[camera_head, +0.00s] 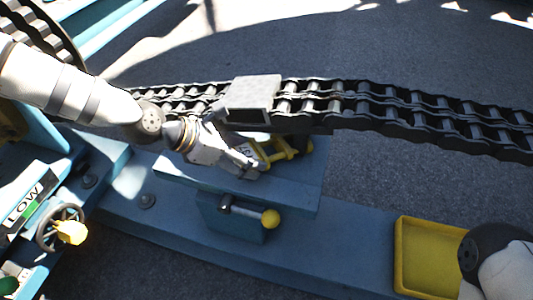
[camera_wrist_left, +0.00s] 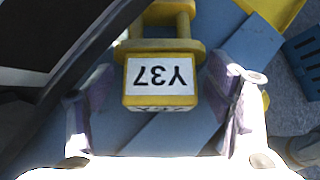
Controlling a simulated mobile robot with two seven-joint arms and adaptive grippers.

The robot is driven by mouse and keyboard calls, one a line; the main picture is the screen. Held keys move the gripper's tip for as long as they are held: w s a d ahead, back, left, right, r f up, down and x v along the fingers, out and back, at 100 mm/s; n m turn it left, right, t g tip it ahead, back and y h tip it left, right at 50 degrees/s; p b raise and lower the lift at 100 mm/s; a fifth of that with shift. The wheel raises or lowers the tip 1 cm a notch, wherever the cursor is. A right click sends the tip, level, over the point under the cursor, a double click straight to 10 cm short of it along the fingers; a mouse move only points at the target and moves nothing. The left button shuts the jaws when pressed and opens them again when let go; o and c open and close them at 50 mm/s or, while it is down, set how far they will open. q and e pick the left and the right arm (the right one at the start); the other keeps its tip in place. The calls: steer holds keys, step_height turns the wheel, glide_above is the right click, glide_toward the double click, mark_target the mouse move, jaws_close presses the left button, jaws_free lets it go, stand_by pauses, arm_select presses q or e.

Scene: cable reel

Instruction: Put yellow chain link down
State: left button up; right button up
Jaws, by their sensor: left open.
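The yellow chain link (camera_head: 284,153) is just below the dark chain, over the blue pedestal, partly hidden by my left gripper (camera_head: 252,160). In the left wrist view the link (camera_wrist_left: 160,58) shows its end block with a white label reading Y37 upside down. The fingers of my left gripper (camera_wrist_left: 163,100) stand open on either side of this block, with gaps visible at both sides. I cannot tell whether the link rests on the blue surface. At the lower right of the head view, part of my right arm shows; its gripper is out of sight.
The dark double-row chain (camera_head: 400,108) runs across above the link, with a grey block (camera_head: 252,97) on it. A lever with a yellow knob (camera_head: 271,219) sticks out in front. A yellow tray (camera_head: 402,262) sits at lower right. A handwheel (camera_head: 47,236) is at left.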

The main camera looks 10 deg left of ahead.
arm_select(q)
steer(key=shift+w+d, duration=0.15)
steer(key=shift+f, duration=0.1)
steer(key=c, duration=1.7)
